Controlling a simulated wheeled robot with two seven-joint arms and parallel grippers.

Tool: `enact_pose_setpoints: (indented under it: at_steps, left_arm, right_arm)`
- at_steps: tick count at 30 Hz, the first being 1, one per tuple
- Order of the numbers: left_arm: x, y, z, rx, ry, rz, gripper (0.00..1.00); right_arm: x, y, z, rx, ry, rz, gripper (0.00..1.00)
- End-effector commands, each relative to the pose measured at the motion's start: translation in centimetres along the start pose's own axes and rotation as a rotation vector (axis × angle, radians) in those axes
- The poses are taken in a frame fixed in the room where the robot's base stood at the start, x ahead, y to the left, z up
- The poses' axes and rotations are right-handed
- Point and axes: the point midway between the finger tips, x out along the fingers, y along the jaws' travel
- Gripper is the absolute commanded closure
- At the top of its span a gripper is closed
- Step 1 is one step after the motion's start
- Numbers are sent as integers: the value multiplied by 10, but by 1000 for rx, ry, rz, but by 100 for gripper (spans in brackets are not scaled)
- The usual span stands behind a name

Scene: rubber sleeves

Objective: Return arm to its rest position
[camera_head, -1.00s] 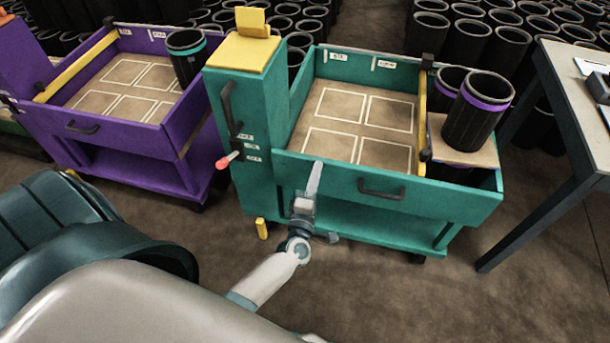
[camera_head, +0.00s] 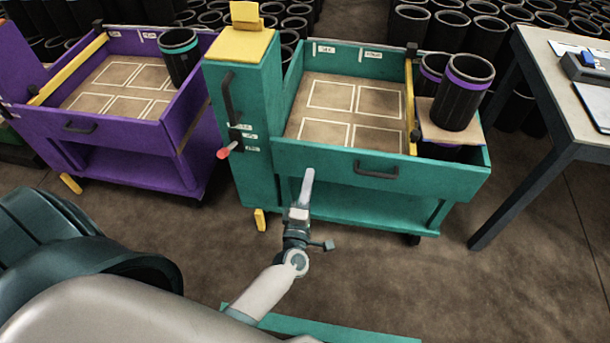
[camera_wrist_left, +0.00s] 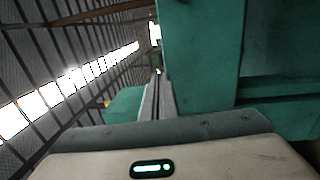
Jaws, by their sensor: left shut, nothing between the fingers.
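My left gripper (camera_head: 308,188) is in the middle of the head view, its fingers pointing away from me toward the front of the teal cart (camera_head: 440,175). The fingers are shut and empty. In the head view they overlap the cart's lower front; I cannot tell the exact gap. In the left wrist view the shut fingers (camera_wrist_left: 158,98) show beside the teal cart's body (camera_wrist_left: 200,60). My right gripper is not in view.
A purple cart (camera_head: 115,140) stands at left with a teal-banded black sleeve (camera_head: 180,60). A purple-banded sleeve (camera_head: 462,95) stands on the teal cart's right shelf. A table (camera_head: 550,95) is at right. A red-tipped lever (camera_head: 224,153) juts from the teal cart. Floor at front right is clear.

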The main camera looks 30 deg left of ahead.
Motion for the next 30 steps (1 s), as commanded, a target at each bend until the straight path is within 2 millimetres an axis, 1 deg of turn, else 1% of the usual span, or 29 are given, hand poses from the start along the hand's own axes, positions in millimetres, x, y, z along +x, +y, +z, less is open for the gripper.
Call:
enact_pose_setpoints:
  at_steps: [7, 17, 23, 26, 29, 30]
  left_arm:
    - [-3, 0, 4, 0, -2, -1, 100]
    - [-3, 0, 4, 0, -2, -1, 100]
    - [-4, -1, 5, 5, -5, -3, 100]
    - [-7, -7, 9, 42, -31, -17, 100]
    - [-17, -20, 20, 135, -96, -47, 100]
    - [-23, -29, 27, 191, -136, -65, 100]
  right_arm:
    - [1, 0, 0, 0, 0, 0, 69]
    - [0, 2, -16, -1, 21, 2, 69]
    - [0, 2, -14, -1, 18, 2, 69]
    - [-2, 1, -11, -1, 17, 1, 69]
    - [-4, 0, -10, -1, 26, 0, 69]
    - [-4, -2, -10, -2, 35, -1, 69]
